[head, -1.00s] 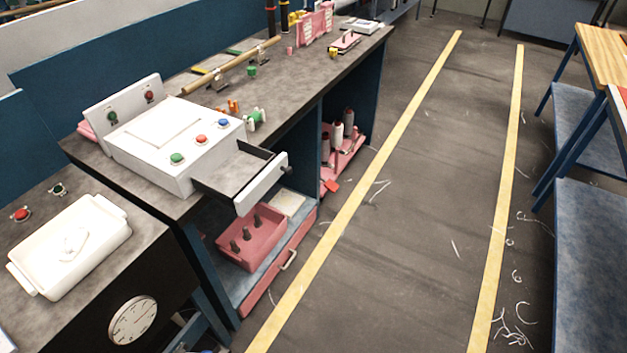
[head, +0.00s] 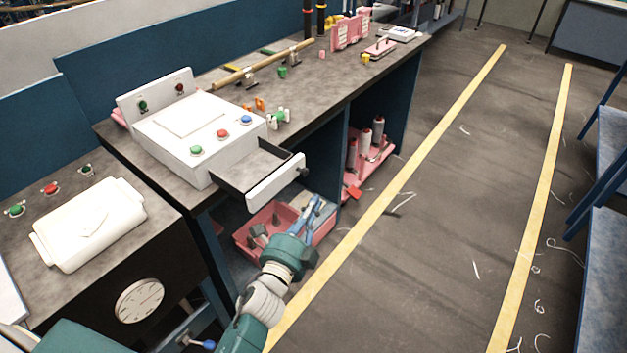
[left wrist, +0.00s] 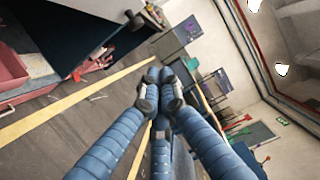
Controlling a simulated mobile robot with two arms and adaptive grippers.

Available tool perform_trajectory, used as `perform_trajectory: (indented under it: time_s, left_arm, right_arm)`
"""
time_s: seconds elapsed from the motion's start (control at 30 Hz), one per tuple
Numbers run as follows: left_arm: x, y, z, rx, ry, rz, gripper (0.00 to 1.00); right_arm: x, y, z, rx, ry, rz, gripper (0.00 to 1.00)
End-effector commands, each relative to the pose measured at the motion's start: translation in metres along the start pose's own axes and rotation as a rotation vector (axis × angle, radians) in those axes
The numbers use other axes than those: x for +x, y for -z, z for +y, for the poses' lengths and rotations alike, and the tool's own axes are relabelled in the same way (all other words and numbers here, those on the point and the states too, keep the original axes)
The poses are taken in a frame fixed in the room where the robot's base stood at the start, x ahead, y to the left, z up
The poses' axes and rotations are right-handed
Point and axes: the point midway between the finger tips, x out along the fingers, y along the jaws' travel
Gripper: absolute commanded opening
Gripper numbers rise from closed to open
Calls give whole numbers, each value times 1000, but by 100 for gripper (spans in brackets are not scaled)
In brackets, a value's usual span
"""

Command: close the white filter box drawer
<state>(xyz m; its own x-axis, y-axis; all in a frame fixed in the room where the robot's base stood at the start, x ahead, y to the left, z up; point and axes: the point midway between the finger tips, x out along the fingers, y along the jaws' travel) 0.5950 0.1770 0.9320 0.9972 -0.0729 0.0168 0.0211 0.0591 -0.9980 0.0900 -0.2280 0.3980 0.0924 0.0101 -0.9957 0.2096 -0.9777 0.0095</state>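The white filter box (head: 190,134) sits on the dark workbench with its drawer (head: 275,178) pulled out to the right. The drawer has a white front with a dark knob (head: 302,172), and its tray looks empty. My left gripper (head: 318,203) is below and slightly right of the drawer front in the picture, apart from the knob, with nothing seen in it. In the left wrist view, its blue fingers (left wrist: 160,90) converge with their tips close together; whether they are fully shut is unclear. I cannot make out the drawer for certain there. My right gripper is not in view.
A pink bin (head: 262,222) stands on the shelf under the bench, partly behind my left arm. A pink spool holder (head: 372,168) is farther right. A white lidded container (head: 90,225) is at left. The aisle floor (head: 440,200) is clear except for thread scraps.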

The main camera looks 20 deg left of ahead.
Motion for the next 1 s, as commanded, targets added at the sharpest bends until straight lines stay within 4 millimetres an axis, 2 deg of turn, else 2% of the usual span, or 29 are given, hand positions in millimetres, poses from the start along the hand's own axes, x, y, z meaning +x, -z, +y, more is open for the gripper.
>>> perform_trajectory:
  time_s: [0.1, 0.3, 0.4, 0.6, 1.0]
  left_arm:
    - [29, 0, -3, -3, 2, 0, 0]
    - [68, -2, -2, -3, -1, -1, 0]
    - [69, -20, -2, -1, -3, -1, 0]
    - [72, -36, 0, -3, -2, 0, 0]
    - [73, -39, 1, -4, -1, 0, 0]
  right_arm:
    - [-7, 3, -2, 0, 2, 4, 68]
    - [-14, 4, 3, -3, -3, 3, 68]
    - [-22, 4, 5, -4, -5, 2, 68]
    - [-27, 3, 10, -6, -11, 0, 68]
    - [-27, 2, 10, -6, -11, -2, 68]
